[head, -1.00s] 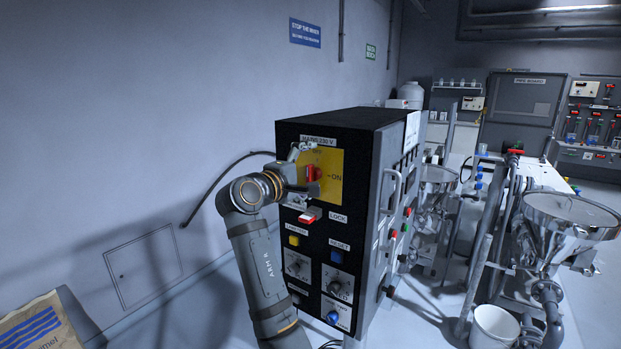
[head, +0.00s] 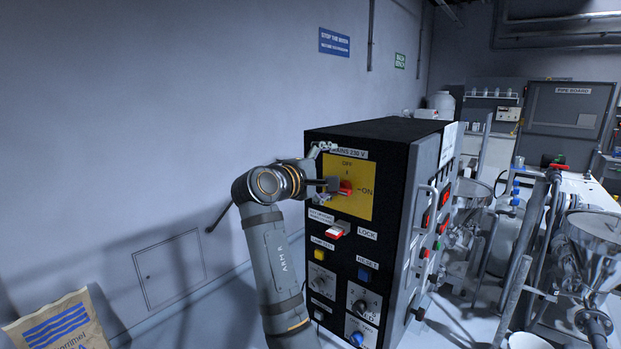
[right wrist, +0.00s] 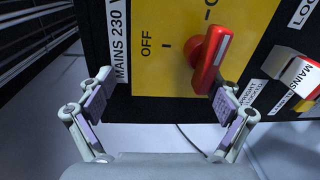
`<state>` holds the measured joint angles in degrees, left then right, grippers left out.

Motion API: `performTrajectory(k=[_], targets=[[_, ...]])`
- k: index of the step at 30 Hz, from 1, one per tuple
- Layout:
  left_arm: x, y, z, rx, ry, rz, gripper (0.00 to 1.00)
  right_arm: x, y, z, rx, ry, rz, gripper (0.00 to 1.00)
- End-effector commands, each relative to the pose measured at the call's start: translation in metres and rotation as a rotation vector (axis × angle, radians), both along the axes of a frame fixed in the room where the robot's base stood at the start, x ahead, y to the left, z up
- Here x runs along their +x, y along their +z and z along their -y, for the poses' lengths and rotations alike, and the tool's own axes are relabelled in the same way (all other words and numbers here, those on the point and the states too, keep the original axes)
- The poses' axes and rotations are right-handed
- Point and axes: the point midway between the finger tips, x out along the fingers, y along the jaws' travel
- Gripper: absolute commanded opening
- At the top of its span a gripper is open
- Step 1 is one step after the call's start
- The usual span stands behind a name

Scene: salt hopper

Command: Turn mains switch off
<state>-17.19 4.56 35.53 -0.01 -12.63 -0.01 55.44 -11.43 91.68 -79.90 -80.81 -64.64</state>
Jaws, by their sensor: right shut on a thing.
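The mains switch is a red rotary handle (head: 345,187) on a yellow plate (head: 352,207) at the top of the black cabinet front. OFF is printed above it and ON to its right. In the head view the handle sits near the ON side. In the right wrist view the red handle (right wrist: 208,62) stands between the fingers, against the right one. My left gripper is out of view.
A red-and-white lock switch (head: 337,231) is just below the plate, with yellow and blue buttons under it. A handle (head: 428,205) sticks out from the cabinet's right side. Steel hoppers (head: 590,245) stand at right.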

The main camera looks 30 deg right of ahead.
Motion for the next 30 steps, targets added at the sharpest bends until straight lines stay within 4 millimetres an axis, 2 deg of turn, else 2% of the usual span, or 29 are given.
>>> performTrajectory(k=[1, 14, 19, 24, 30], targets=[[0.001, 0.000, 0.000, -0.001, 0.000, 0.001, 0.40, -0.006, 0.013, -0.004, -0.010, -0.004, 0.023, 0.81], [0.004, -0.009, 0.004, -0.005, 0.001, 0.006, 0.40, -0.019, 0.010, -0.038, -0.005, 0.000, 0.023, 0.81], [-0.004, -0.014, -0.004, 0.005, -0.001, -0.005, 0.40, -0.024, 0.008, -0.050, -0.004, -0.002, 0.018, 0.81], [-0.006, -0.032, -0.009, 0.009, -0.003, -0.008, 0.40, -0.024, 0.003, -0.053, -0.004, -0.004, 0.018, 0.81], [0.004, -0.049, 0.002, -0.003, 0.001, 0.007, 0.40, -0.025, 0.003, -0.058, -0.003, -0.002, 0.017, 0.81]])
